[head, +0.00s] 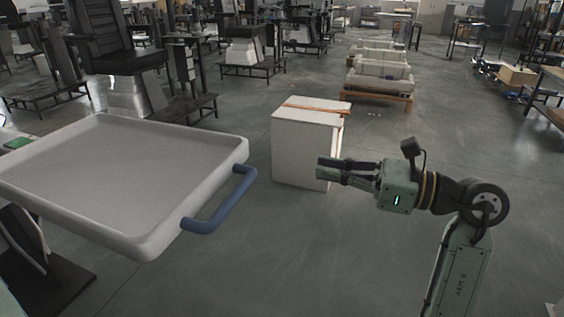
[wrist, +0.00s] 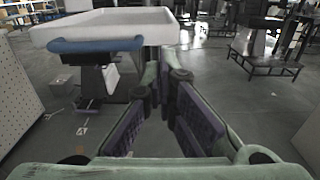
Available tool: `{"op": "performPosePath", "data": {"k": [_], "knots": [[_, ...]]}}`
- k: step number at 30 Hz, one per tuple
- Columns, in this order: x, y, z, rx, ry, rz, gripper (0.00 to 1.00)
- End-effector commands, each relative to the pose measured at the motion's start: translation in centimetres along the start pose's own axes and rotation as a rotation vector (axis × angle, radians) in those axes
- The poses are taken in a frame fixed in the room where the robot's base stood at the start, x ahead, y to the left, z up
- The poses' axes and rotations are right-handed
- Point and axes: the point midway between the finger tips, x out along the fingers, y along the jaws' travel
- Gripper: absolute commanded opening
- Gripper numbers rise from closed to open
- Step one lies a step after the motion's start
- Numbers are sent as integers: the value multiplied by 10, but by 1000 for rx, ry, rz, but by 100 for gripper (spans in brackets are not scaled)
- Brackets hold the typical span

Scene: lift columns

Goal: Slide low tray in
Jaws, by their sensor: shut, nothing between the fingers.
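A large light grey tray (head: 120,175) with a raised rim fills the left of the head view. A blue bar handle (head: 222,203) sticks out from its right side. In the wrist view the tray (wrist: 105,27) lies ahead at the upper left, with the handle (wrist: 97,45) along its near edge. My gripper (head: 319,169) is shut and empty, to the right of the handle and clear of it. In the wrist view the fingers of my gripper (wrist: 160,85) come together at the middle, below and right of the handle.
A white box (head: 300,148) with an orange-brown strip on top stands on the floor just behind my gripper in the head view. Several black frames and chairs stand at the back left. The floor (head: 270,260) between tray and arm is clear.

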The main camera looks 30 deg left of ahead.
Motion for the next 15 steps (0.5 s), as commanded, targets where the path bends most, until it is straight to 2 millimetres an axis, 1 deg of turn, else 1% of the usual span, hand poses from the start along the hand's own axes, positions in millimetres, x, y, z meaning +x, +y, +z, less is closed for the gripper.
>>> {"op": "performPosePath", "data": {"k": [5, 9, 15], "knots": [[30, 3, 4, 1, -3, 11, 0], [61, 3, 5, 3, -4, 13, 0], [102, 4, 5, 3, -5, 12, 0]]}}
